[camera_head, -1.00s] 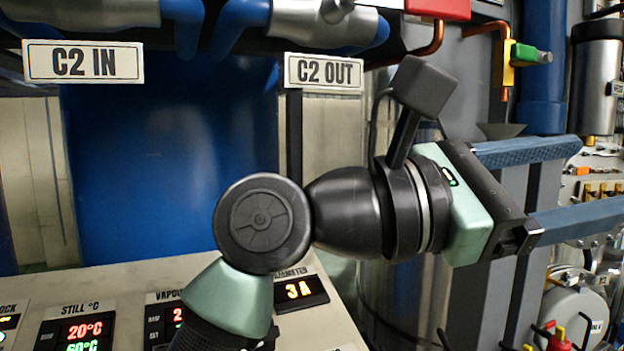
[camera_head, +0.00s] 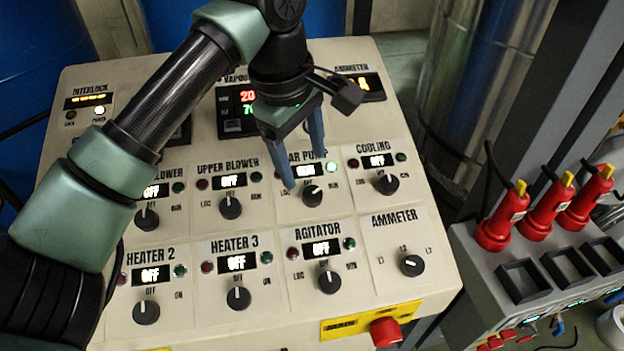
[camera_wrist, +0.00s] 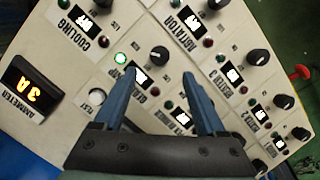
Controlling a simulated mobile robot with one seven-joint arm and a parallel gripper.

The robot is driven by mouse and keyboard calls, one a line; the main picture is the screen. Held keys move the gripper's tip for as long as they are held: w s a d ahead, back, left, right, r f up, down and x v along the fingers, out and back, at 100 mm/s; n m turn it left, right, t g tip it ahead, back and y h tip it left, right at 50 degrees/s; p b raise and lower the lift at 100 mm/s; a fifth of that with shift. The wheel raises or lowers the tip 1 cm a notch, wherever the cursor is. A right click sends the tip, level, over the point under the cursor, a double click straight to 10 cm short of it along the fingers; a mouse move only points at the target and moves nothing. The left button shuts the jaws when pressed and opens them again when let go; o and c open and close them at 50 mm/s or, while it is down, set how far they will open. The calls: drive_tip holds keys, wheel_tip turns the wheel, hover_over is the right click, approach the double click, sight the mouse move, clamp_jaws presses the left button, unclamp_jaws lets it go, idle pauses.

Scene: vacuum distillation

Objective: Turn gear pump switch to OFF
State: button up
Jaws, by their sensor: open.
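The gear pump switch (camera_head: 312,196) is a round black knob in the upper row of the sloping control panel. Its mark seems to point up and right, towards RUN. The display (camera_head: 307,170) above it seems to read RUN, and the green lamp (camera_head: 331,167) beside it is lit. My gripper (camera_head: 303,171) is open and empty above this block, its blue fingers pointing down at the panel and partly hiding the GEAR PUMP label. In the wrist view the knob (camera_wrist: 160,56) shows just beyond and between the fingertips (camera_wrist: 158,66). I cannot tell whether they touch the panel.
Similar knobs stand close by: cooling (camera_head: 388,184), upper blower (camera_head: 230,206), agitator (camera_head: 329,281) and ammeter (camera_head: 411,265). A red button (camera_head: 385,331) sits at the panel's front edge. Red-handled plugs (camera_head: 503,218) stand on a grey box to the right.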

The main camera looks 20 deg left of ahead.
sight(312, 192)
drive_tip(key=p+x, duration=0.2)
drive_tip(key=x, duration=0.6)
drive_tip(key=shift+d+p, duration=0.15)
drive_tip(key=shift+p, duration=0.15)
clamp_jaws()
